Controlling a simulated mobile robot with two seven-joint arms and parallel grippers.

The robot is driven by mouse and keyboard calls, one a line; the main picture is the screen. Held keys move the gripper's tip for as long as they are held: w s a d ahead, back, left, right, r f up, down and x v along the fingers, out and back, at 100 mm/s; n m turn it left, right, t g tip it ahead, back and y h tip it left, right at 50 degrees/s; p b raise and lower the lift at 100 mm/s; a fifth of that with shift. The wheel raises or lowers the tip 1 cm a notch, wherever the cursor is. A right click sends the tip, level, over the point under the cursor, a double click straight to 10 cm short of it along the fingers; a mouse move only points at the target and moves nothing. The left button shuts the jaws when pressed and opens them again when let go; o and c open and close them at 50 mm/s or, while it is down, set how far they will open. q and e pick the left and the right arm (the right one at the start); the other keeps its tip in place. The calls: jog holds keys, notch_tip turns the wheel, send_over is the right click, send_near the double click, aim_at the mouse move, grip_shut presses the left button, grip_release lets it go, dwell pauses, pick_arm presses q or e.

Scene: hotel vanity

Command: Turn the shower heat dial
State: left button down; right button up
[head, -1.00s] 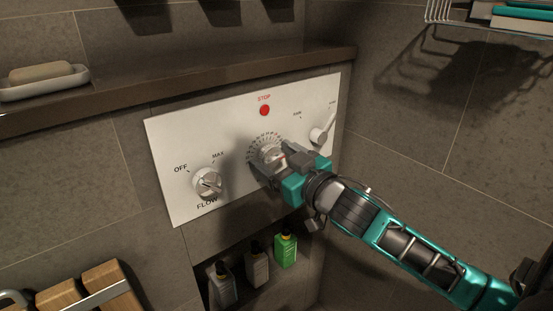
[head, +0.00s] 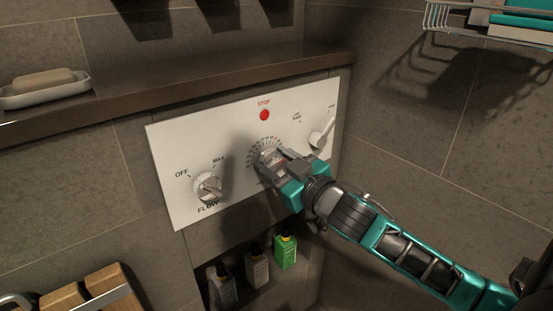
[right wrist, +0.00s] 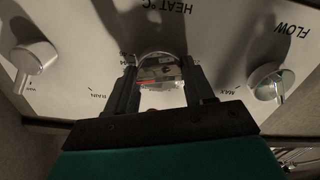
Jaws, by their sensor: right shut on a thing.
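The heat dial (head: 267,157) sits in the middle of a white control panel (head: 168,200), with a ring of markings around it. In the right wrist view the dial (right wrist: 161,72) lies between the two fingers, under the upside-down HEAT °C label. My right gripper (head: 276,162) comes in from the right and is shut on the dial, covering part of it and of the markings. It also shows in the right wrist view (right wrist: 160,85). My left gripper is not in view.
A flow knob (head: 207,185) is left of the dial and a lever knob (head: 321,136) right. A red STOP button (head: 264,115) is above. A stone ledge (head: 200,82) overhangs the panel; bottles (head: 285,252) stand in a niche below. A wire basket (head: 470,30) hangs upper right.

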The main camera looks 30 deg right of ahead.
jog(key=shift+r+n+p, duration=0.2)
jog(key=shift+n+p, duration=0.5)
jog(key=shift+n, duration=0.1)
jog(key=shift+n+p, duration=0.95)
jog(key=shift+n, duration=0.25)
jog(key=n+p, duration=0.1)
jog(key=n, duration=0.1)
jog(key=shift+a+f+n+p, duration=0.1)
jog(key=shift+f+n+p, duration=0.05)
jog(key=shift+n+p, duration=0.15)
jog(key=shift+n, duration=0.4)
jog(key=shift+f, duration=0.1)
jog(key=o, duration=1)
jog(key=shift+o, duration=0.2)
